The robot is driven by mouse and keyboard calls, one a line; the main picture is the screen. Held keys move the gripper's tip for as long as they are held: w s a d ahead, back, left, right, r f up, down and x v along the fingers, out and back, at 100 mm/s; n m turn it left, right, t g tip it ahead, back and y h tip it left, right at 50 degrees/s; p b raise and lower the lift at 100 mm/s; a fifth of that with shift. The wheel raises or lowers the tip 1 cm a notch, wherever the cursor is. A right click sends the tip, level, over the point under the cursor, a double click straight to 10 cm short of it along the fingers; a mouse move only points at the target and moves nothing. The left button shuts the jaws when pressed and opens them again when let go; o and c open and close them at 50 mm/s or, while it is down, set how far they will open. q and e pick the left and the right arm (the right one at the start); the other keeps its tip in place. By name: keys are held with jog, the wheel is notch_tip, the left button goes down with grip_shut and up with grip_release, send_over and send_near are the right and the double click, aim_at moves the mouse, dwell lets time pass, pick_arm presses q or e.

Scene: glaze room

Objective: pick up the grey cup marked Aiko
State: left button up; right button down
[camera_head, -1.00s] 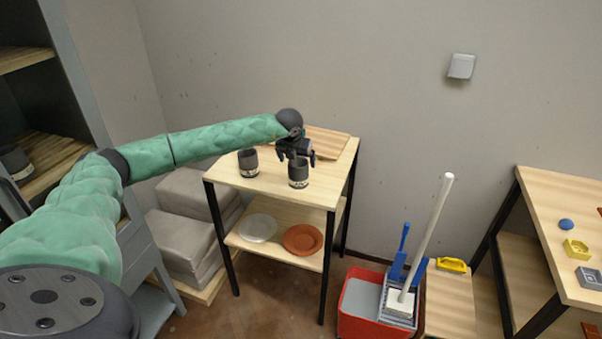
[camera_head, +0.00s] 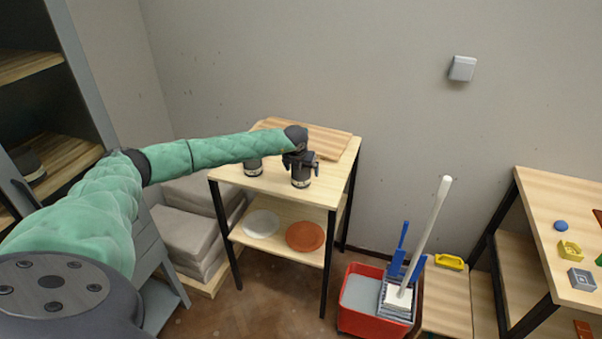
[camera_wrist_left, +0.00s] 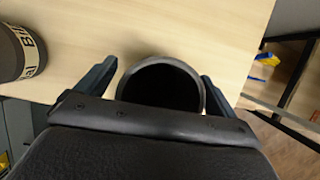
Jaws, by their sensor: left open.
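Two dark grey cups with pale label bands stand on the top of a small wooden table (camera_head: 232,178). My left gripper (camera_head: 302,167) is open above the right cup (camera_head: 300,181), its fingers coming down around the rim. In the left wrist view this cup (camera_wrist_left: 160,88) sits between the two open fingers; its label is hidden there and too small to read in the head view. The left cup (camera_head: 254,170) is partly covered by my arm. In the left wrist view that cup (camera_wrist_left: 20,50) shows a label that appears to read "Bilal". My right gripper is not in view.
A wooden board (camera_head: 330,141) lies at the back of the tabletop. A white plate (camera_head: 262,223) and a terracotta plate (camera_head: 305,237) lie on the lower shelf. A red mop bucket (camera_head: 372,323) stands to the right on the floor.

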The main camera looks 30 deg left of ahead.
pick_arm(q)
jog(key=shift+c, duration=0.2)
jog(key=c, duration=1.2)
jog(key=shift+o, duration=0.2)
jog(key=shift+r, duration=0.1)
